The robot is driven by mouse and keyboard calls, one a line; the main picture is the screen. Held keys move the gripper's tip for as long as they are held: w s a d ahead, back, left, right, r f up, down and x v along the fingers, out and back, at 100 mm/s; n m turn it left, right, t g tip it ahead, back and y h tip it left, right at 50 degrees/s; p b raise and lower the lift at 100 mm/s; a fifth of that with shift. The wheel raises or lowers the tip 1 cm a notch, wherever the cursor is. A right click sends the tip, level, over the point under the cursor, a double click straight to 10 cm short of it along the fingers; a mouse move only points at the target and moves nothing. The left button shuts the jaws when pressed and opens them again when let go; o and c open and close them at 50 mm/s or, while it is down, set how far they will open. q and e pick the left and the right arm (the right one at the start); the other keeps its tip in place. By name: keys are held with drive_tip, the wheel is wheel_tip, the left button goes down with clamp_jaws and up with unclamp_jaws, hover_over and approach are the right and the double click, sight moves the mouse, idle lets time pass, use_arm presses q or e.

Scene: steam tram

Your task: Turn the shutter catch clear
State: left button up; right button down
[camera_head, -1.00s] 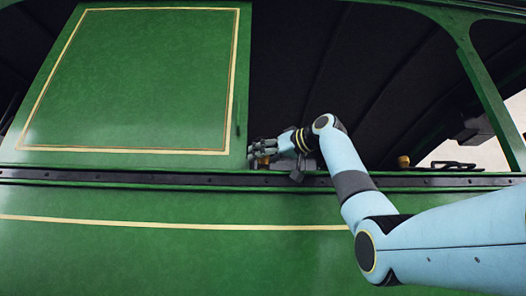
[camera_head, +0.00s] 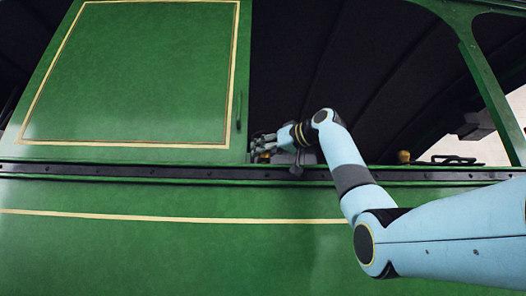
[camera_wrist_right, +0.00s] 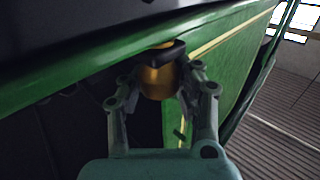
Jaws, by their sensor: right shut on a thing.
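The green shutter panel (camera_head: 135,75) with a cream border line stands at the upper left in the head view. The shutter catch, a brass knob with a dark top (camera_wrist_right: 160,78), sits at the sill by the panel's lower right corner. My right gripper (camera_head: 260,149) reaches it from the right, and the fingers cover most of the catch in the head view. In the right wrist view, the gripper's two fingers (camera_wrist_right: 162,88) are closed on either side of the brass knob. My left gripper is in neither view.
A dark rail (camera_head: 120,173) runs along the sill above the green side wall (camera_head: 150,250). The dark opening (camera_head: 300,60) right of the panel is empty. Another brass knob (camera_head: 403,156) and a dark handle-like fitting (camera_head: 455,159) sit farther right.

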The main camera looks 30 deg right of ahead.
drive_tip(key=shift+f+m+h, duration=0.1)
drive_tip(key=shift+m+h, duration=0.2)
drive_tip(key=shift+h, duration=0.1)
drive_tip(key=m+h, duration=0.1)
drive_tip(key=h, duration=0.2)
drive_tip(key=m+h, duration=0.2)
drive_tip(key=shift+w+m+h, duration=0.1)
drive_tip(key=shift+m+h, duration=0.2)
drive_tip(key=shift+h, duration=0.1)
drive_tip(key=m+g+h, duration=0.1)
drive_tip(key=m+h, duration=0.1)
drive_tip(key=h, duration=0.1)
drive_tip(key=m+g+h, duration=0.1)
drive_tip(key=m+h, duration=0.1)
drive_tip(key=h, duration=0.1)
drive_tip(key=shift+f, duration=0.1)
drive_tip(key=m+g+h, duration=0.5)
drive_tip(key=h, duration=0.1)
drive_tip(key=shift+m+g, duration=0.4)
drive_tip(key=shift+d+m+g+h, duration=0.1)
drive_tip(key=shift+m+g+h, duration=0.85)
drive_tip(key=shift+g, duration=0.45)
drive_tip(key=shift+f+m+g, duration=0.1)
drive_tip(key=shift+m+g, duration=0.15)
drive_tip(key=shift+g, duration=0.25)
